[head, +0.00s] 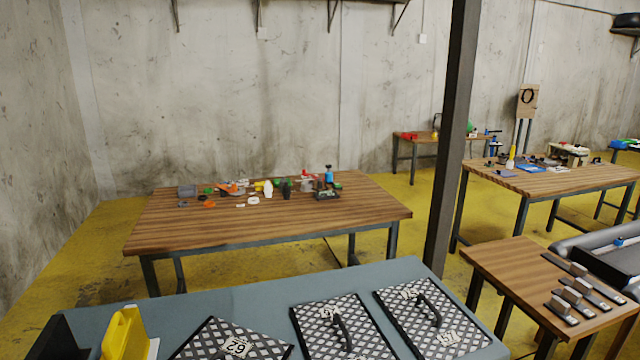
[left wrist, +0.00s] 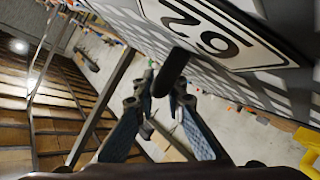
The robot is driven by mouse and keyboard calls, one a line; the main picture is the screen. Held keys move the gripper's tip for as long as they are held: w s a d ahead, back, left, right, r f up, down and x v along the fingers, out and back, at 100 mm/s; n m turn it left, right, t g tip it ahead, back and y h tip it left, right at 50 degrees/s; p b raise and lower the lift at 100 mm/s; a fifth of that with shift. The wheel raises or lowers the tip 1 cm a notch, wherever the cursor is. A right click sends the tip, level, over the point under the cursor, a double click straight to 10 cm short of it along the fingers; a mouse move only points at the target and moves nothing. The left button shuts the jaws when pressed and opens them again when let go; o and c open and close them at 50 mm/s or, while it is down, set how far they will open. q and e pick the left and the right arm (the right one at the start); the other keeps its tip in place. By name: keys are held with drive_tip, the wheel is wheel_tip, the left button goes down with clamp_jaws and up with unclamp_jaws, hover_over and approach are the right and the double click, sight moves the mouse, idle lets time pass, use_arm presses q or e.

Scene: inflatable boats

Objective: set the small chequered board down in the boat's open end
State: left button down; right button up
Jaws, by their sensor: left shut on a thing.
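A small chequered board with a white number plate fills the upper right of the left wrist view (left wrist: 222,75). My left gripper (left wrist: 158,97) is shut on its dark handle (left wrist: 172,72). The grey inflatable boat (head: 594,240) is at the right edge, only partly in view; I cannot tell which end is open. Neither gripper shows in the head view.
Two more chequered boards with handles, one in the middle (head: 312,315) and one at right (head: 400,300), lie on the blue-grey table (head: 240,302). A yellow holder (head: 124,333) stands at its left. A wooden table with blocks (head: 500,262) stands before the boat. A dark post (head: 452,140) rises behind.

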use_arm(q)
drive_tip(key=s+r+m+g+h, duration=0.1)
drive_tip(key=s, duration=0.2)
drive_tip(key=s+d+r+m+g+h, duration=0.1)
drive_tip(key=s, duration=0.3)
drive_tip(key=s+d+r+m+g+h, duration=0.1)
drive_tip(key=s+r+m, duration=0.1)
drive_tip(key=s, duration=0.1)
drive_tip(key=shift+s+h, duration=0.3)
drive_tip(key=shift+f, duration=0.1)
